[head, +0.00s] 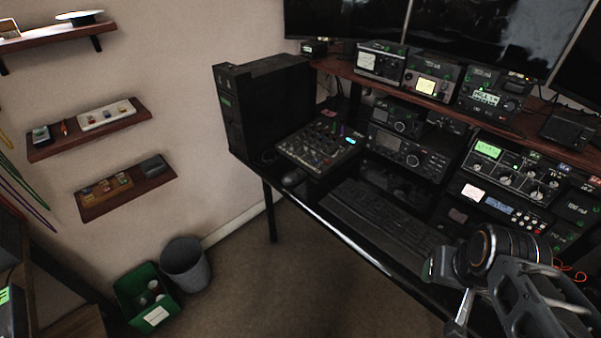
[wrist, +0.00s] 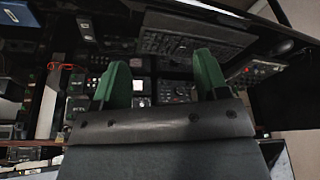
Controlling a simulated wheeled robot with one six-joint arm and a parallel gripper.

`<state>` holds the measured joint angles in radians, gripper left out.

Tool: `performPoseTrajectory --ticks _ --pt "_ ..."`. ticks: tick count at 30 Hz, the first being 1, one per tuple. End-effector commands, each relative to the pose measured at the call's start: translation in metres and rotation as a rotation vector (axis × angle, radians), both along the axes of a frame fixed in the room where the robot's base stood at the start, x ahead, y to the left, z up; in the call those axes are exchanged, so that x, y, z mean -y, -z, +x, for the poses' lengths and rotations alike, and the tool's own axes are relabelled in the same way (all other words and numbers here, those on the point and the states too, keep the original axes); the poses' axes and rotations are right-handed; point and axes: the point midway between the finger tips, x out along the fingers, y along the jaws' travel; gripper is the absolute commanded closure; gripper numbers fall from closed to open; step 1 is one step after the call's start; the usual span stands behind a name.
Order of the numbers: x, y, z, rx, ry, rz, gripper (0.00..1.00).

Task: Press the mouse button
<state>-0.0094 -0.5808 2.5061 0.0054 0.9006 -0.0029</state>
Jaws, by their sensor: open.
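The dark mouse (head: 293,179) lies on the black desk near its front edge, left of the keyboard, in the head view. In the wrist view, a small dark shape that looks like the mouse (wrist: 285,46) is at the right, beyond the keyboard's end. My gripper (head: 449,288) is at the lower right of the head view, over the desk's front edge and well to the right of the mouse. In the wrist view my gripper (wrist: 162,72) shows two green fingers spread apart with nothing between them. The mouse's buttons are too small and dark to make out.
The keyboard (head: 385,222) lies between my gripper and the mouse. A mixer (head: 319,143) stands just behind the mouse, and a black computer case (head: 266,103) is at the desk's left end. Radios fill the back. Open floor lies in front of the desk.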

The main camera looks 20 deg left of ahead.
Motion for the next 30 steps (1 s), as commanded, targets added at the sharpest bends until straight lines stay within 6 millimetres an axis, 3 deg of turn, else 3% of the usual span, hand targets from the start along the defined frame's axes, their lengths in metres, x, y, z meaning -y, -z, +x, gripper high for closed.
performPoseTrajectory --ticks 2,21,30 --pt "0.0000 0.0000 0.0000 0.000 0.000 0.000 0.39" --pt "0.0000 0.0000 0.0000 0.000 0.000 0.000 1.00" --pt "0.0000 0.0000 0.0000 0.000 0.000 0.000 1.00"
